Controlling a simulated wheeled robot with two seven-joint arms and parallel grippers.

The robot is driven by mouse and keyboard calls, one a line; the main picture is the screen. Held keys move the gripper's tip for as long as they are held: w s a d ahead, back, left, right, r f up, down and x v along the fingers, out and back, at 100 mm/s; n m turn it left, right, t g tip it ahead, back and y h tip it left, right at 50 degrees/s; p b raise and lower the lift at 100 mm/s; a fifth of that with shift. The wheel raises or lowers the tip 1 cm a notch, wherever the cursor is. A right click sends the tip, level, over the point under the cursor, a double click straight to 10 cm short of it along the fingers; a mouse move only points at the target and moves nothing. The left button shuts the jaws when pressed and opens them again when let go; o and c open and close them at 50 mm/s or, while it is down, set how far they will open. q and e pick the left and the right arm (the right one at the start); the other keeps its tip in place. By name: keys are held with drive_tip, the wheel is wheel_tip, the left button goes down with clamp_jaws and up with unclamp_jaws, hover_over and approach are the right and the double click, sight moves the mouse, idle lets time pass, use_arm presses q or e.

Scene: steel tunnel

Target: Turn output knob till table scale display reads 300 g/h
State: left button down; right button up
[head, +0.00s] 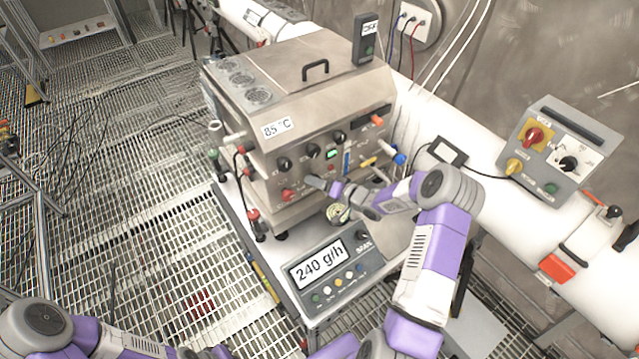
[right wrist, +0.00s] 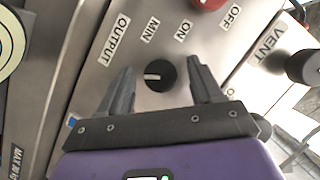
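The output knob (right wrist: 160,74) is black and round with a white mark pointing left in the right wrist view. It sits on a steel panel below labels reading OUTPUT, MIN and ON. My right gripper (right wrist: 162,80) is open, with one dark finger on each side of the knob and a visible gap to each. In the head view my right gripper (head: 319,184) is at the lower front of the steel machine (head: 290,120), and the knob is hidden there. The table scale display (head: 318,266) reads 240 g/h. My left arm shows at the bottom left, but its gripper does not show.
A red knob (right wrist: 208,3) and a dark VENT knob (right wrist: 304,66) are near the output knob. The machine has several other knobs and a 85 °C label (head: 277,128). A grey control box (head: 550,150) is on the white pipe at the right.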

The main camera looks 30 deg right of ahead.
drive_tip(key=v, duration=0.7)
drive_tip(key=shift+s, duration=0.25)
drive_tip(key=shift+d, duration=0.1)
idle(0.4)
